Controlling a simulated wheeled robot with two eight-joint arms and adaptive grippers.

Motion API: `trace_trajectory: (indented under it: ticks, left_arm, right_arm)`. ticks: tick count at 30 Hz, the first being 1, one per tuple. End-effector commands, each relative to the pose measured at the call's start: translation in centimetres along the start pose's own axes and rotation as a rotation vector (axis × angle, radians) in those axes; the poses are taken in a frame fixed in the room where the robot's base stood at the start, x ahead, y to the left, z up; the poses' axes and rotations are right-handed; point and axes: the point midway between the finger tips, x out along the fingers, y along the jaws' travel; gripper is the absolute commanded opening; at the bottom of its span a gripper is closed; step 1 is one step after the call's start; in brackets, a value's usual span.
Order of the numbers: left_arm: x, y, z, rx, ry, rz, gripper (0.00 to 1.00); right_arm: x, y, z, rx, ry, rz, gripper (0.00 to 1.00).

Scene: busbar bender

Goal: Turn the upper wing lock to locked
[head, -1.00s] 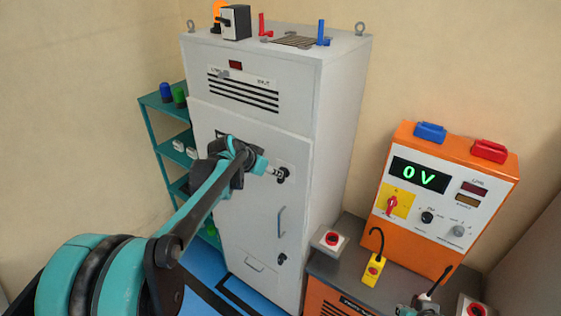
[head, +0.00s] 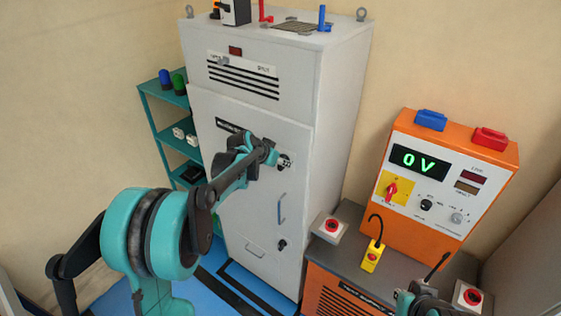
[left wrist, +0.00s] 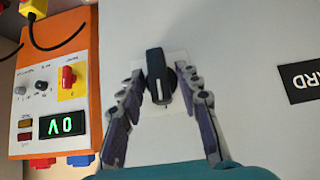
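The upper wing lock (head: 286,162) is a dark knob on a pale plate on the grey cabinet door. In the left wrist view the lock (left wrist: 158,82) shows as a black wing with a white mark, lying nearly upright in the picture with a slight tilt. My left gripper (head: 275,157) is at the lock in the head view, partly covering it. In the left wrist view my left gripper (left wrist: 160,98) is open, one finger on each side of the wing, with visible gaps. My right gripper (head: 424,297) is partly in view at the bottom right; its fingers are unclear.
A lower lock (head: 282,244) and a blue-grey handle (head: 281,208) are below on the door. An orange unit (head: 440,190) reading 0 V stands right of the cabinet (head: 335,110), with a yellow hooked device (head: 372,258) before it. A teal shelf (head: 155,110) stands left.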

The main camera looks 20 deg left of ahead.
Motion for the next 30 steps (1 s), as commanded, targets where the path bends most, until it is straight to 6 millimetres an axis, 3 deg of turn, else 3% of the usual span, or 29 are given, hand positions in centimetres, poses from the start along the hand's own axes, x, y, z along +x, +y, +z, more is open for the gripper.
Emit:
trace_trajectory:
  ticks: [14,30]
  left_arm:
    - [0.1,0.2,0.0,0.052,0.001,-0.051,0.00]
    - [0.4,0.8,0.3,0.376,0.003,-0.371,0.00]
  right_arm:
    - [0.5,0.0,0.3,0.000,0.000,0.000,0.00]
    - [3.5,0.0,2.5,0.000,0.000,0.000,0.00]
